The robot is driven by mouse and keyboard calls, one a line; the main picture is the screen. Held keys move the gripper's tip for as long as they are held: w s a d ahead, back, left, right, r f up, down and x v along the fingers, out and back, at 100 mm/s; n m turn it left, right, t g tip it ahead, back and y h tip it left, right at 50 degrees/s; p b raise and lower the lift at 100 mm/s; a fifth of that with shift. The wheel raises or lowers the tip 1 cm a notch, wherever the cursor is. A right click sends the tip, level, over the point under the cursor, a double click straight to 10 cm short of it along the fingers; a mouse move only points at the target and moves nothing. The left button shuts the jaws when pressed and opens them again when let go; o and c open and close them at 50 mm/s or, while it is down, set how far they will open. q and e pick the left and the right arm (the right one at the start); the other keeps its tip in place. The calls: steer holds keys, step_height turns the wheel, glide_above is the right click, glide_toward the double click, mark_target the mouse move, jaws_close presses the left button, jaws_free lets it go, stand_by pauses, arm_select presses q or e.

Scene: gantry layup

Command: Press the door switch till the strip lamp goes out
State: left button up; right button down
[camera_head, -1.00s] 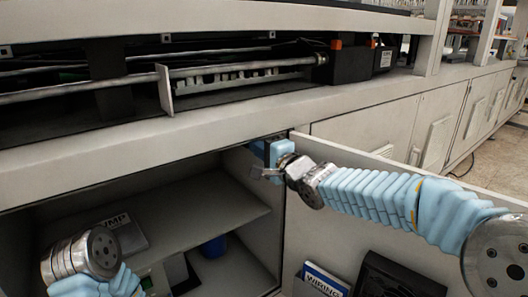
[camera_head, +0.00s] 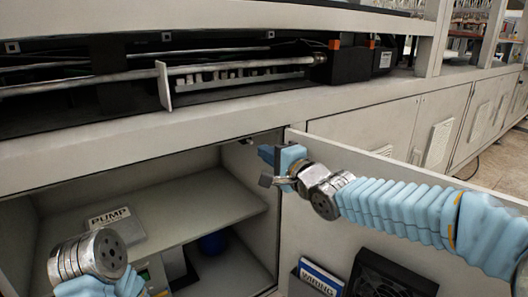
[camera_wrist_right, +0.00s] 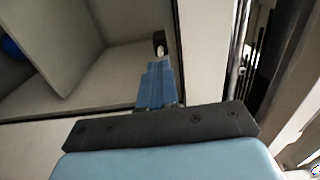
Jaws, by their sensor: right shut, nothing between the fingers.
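The door switch (camera_head: 246,140) is a small dark part under the top edge of the cabinet opening, near its right corner. In the right wrist view the switch (camera_wrist_right: 159,43) shows just beyond my fingertips, with a gap between. My right gripper (camera_head: 266,166) is shut and empty, right of the switch and in front of the opening, beside the open door (camera_head: 325,222). Its blue fingers (camera_wrist_right: 157,82) point toward the switch. I cannot make out the strip lamp or whether it is lit. My left wrist shows at lower left; its gripper is out of view.
The cabinet holds a shelf (camera_head: 190,212) with a box labelled PUMP (camera_head: 114,228) and a blue container (camera_head: 212,245) below. The door carries a WIRING booklet (camera_head: 320,278) and a black vented box (camera_head: 390,275). The bench edge (camera_head: 130,155) overhangs the opening.

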steer(key=v, duration=0.7)
steer(key=shift+s+d, duration=0.2)
steer(key=shift+d, duration=0.1)
